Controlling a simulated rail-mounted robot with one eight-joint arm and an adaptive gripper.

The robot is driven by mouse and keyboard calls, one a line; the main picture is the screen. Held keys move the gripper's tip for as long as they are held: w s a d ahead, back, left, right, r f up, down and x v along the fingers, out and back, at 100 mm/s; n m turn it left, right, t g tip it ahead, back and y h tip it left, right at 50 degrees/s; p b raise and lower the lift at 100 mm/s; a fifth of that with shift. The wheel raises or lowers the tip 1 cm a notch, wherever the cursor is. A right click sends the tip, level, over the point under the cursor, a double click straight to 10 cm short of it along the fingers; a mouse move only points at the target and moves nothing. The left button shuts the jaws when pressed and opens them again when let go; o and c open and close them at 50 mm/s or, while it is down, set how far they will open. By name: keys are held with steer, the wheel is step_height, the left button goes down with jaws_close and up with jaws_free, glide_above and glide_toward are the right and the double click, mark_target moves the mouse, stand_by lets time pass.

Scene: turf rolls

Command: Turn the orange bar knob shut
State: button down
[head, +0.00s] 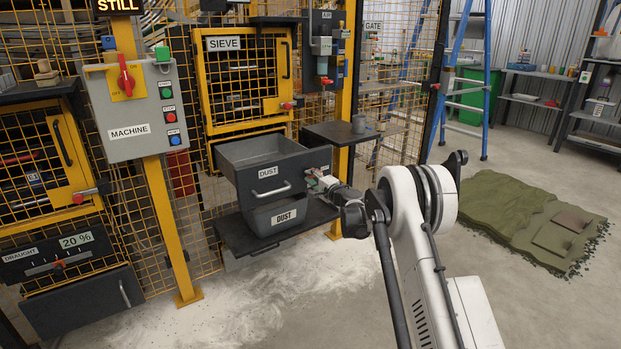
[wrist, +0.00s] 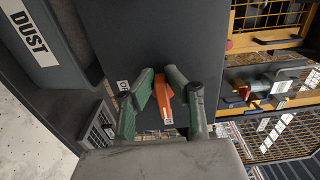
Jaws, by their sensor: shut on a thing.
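The orange bar knob (wrist: 162,100) shows in the wrist view on a dark grey panel (wrist: 165,40), between the green fingers of my gripper (wrist: 166,88). The bar lies nearly upright in that picture, leaning slightly. My gripper is shut on it, one finger on each side.
A dark shelf (head: 340,134) stands just behind and right of the dust box. The yellow sieve cage (head: 245,75) is behind it. The machine control box (head: 140,108) is at the left. Turf (head: 520,220) lies on open floor at the right.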

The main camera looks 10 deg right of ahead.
steer(key=c, duration=1.8)
jaws_free()
steer(key=shift+o, duration=0.2)
steer(key=v, duration=1.2)
